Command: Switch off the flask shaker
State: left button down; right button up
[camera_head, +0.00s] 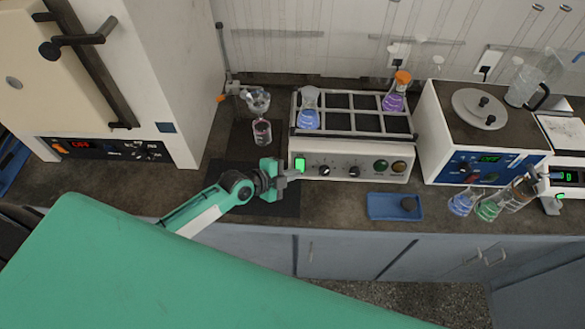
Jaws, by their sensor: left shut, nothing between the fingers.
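The flask shaker (345,164) stands on the bench in the middle of the head view. Its white front panel has a lit green display (300,164), two dark knobs (324,171), a green button (380,165) and a brownish button (399,167). Its tray (340,122) holds a flask of blue liquid (309,118) and an orange-capped flask of purple liquid (395,99). My right gripper is not in view.
A large oven (180,80) stands at left. A stand holds glassware above a small beaker (262,132) left of the shaker. A blue tray (380,208) lies in front. At right are a heating bath (450,130) and several flasks (488,208) near the bench edge.

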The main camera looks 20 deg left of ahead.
aim_at(300, 166)
pick_arm(q)
jog(key=shift+w+a+f, duration=0.2)
jog(key=shift+w+f, duration=0.25)
jog(key=shift+w+a+f, duration=0.15)
jog(key=shift+w+f, duration=0.25)
jog(key=shift+w, duration=0.05)
jog(key=shift+w+f, duration=0.15)
jog(key=shift+w+a+f+b, duration=0.1)
jog(key=shift+f+b, duration=0.35)
jog(key=shift+b, duration=0.25)
jog(key=shift+r, duration=0.4)
